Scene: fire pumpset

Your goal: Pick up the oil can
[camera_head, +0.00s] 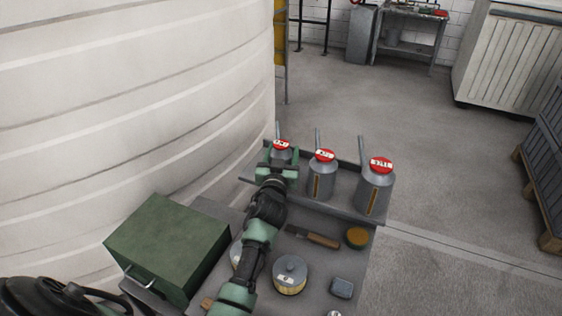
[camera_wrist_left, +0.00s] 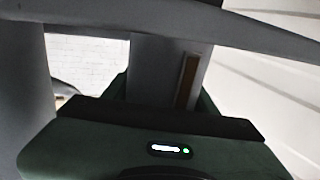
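Three grey oil cans with red-labelled tops and thin spouts stand in a row at the back of a grey cart in the head view: a small left can (camera_head: 282,155), a middle can (camera_head: 322,180) and a larger right can (camera_head: 375,189). My left gripper (camera_head: 281,158) has its green fingers on either side of the left can. In the left wrist view, the can body (camera_wrist_left: 158,70) with its yellow-brown strip fills most of the space between the fingers. Whether they press on it is unclear. The can's lower part is hidden in the head view. My right gripper is not seen.
The cart (camera_head: 335,210) also bears a brown-handled tool (camera_head: 313,236), an orange-brown round tin (camera_head: 357,237), a lidded round can (camera_head: 290,274) and a grey block (camera_head: 341,288). A green box (camera_head: 167,247) and a large white tank (camera_head: 130,90) stand left.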

